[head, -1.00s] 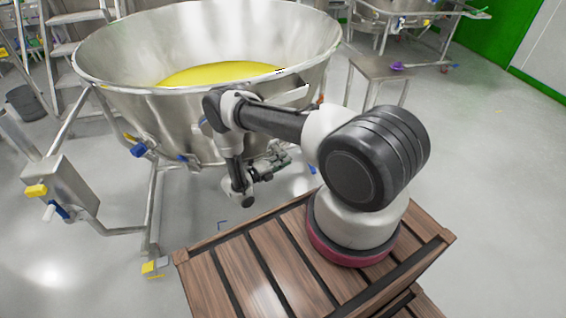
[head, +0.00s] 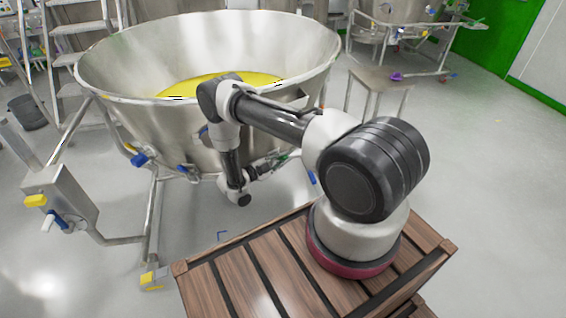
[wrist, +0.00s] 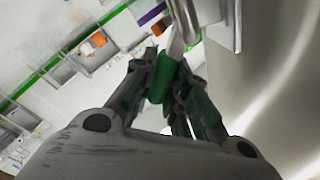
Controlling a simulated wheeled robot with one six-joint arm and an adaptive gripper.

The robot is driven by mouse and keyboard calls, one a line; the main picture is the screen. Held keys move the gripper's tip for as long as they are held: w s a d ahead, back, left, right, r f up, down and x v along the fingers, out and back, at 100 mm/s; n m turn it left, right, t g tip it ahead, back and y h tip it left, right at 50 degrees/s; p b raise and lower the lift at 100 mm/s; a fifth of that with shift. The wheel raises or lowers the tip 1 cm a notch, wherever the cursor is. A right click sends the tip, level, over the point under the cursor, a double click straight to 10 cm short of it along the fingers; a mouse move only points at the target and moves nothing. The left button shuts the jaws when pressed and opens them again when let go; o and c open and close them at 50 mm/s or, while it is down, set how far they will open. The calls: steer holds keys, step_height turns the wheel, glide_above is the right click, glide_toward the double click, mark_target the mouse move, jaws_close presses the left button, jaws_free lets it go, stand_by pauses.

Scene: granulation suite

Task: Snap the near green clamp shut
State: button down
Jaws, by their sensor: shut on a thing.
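The green clamp (wrist: 162,78) shows in the wrist view as a green handle between the fingers of my gripper (wrist: 168,95). My gripper is shut on this green part. A metal fitting above it meets the steel wall of the bowl. In the head view my gripper (head: 278,160) is low against the near right side of the large steel bowl (head: 120,105). A small bit of green shows at its tip there. The rest of the clamp is hidden by my gripper and arm, so I cannot tell whether its lever is fully closed.
The bowl holds yellow material (head: 190,88) and stands on a tubular frame with blue and yellow handles (head: 36,201). A small steel table (head: 380,75) stands at the back right. A wooden crate (head: 225,275) is under my arm. The floor at right is clear.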

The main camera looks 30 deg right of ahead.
steer(key=shift+w+a+r+n, duration=0.1)
steer(key=shift+w+r+n, duration=0.2)
steer(key=shift+n, duration=0.35)
steer(key=shift+w+r+n, duration=0.2)
steer(key=shift+w+n, duration=0.05)
steer(key=shift+n, duration=0.4)
steer(key=c, duration=1.7)
jaws_free()
steer(key=shift+a, duration=0.1)
steer(key=a, duration=0.4)
steer(key=s+a, duration=0.1)
steer(key=a, duration=0.6)
steer(key=shift+s+a, duration=0.15)
steer(key=shift+a, duration=0.25)
